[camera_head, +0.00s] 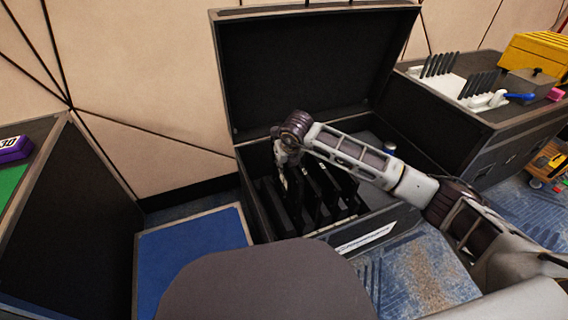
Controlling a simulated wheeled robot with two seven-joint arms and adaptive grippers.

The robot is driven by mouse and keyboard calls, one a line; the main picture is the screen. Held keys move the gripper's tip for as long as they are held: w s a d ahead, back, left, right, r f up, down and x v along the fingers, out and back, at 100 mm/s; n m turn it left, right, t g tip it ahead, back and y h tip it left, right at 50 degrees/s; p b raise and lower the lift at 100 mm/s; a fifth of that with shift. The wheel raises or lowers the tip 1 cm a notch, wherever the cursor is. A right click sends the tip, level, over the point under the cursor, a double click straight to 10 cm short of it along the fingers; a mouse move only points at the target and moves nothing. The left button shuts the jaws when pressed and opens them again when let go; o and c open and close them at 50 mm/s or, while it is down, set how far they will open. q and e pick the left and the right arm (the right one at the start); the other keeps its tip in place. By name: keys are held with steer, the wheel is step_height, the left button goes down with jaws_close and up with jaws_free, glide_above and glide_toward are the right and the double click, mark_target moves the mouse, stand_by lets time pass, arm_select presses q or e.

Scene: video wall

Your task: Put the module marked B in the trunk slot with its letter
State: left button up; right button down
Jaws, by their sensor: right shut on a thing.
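The black trunk (312,70) stands open in the middle, its lid raised against the wall. Several dark upright panels and slots show inside it. My right gripper (287,172) reaches in from the right and points down into the left part of the trunk. It is shut on a dark, thin module (294,196), whose upper part shows just below the fingers. The module looks upright among the slots; I cannot tell how deep it sits. No letter is readable on the module or the slots. My left gripper is out of view.
A black case (490,118) at the right carries racks of dark upright pieces, a yellow box (537,58) and small tools. A blue-topped panel (195,255) lies left of the trunk. A purple block (15,149) sits on a green surface at far left.

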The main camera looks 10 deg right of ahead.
mark_target(284, 184)
steer(key=shift+f+b, duration=1.5)
steer(key=shift+f, duration=1.65)
steer(key=shift+f+b, duration=0.4)
steer(key=shift+f, duration=1.5)
steer(key=shift+f, duration=0.4)
steer(key=c, duration=1.4)
jaws_free()
steer(key=shift+o, duration=0.3)
steer(key=shift+f, duration=0.1)
